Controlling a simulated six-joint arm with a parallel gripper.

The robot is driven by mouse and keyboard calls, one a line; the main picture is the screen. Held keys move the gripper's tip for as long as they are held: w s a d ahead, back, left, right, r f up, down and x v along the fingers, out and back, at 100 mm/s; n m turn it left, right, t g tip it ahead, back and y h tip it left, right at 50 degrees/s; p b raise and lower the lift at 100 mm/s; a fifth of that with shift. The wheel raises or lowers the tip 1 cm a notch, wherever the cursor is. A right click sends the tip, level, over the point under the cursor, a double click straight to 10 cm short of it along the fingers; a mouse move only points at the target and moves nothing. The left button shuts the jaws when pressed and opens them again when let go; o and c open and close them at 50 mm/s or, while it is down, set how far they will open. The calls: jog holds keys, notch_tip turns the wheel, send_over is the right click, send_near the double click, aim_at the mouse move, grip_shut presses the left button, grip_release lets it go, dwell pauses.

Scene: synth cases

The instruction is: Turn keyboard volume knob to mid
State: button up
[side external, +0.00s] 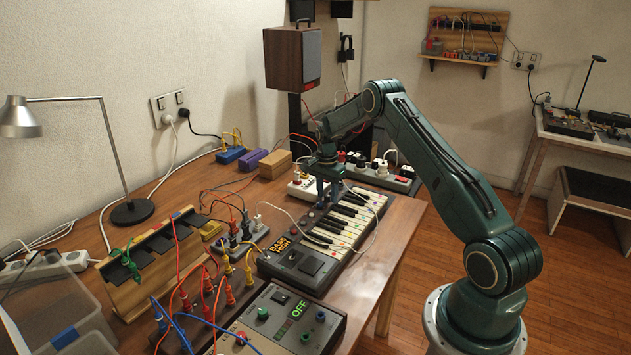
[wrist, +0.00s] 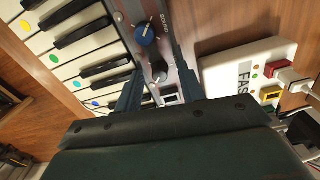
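The keyboard (side external: 352,222) lies on the wooden table, with coloured dots on its white keys. It also shows in the wrist view (wrist: 75,50). On its grey panel there is a dark round knob with a blue cap and a white pointer line (wrist: 148,31). My gripper (side external: 328,198) is low over the keyboard's far end. In the wrist view my gripper's two fingers (wrist: 157,62) are apart with nothing between them visibly clamped. The knob lies just beyond the fingertips. The side view hides the knob behind my gripper.
A white box with red and yellow plugs (wrist: 240,66) sits close beside the keyboard's panel. A white cable crosses the keyboard.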

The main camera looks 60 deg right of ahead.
grip_shut()
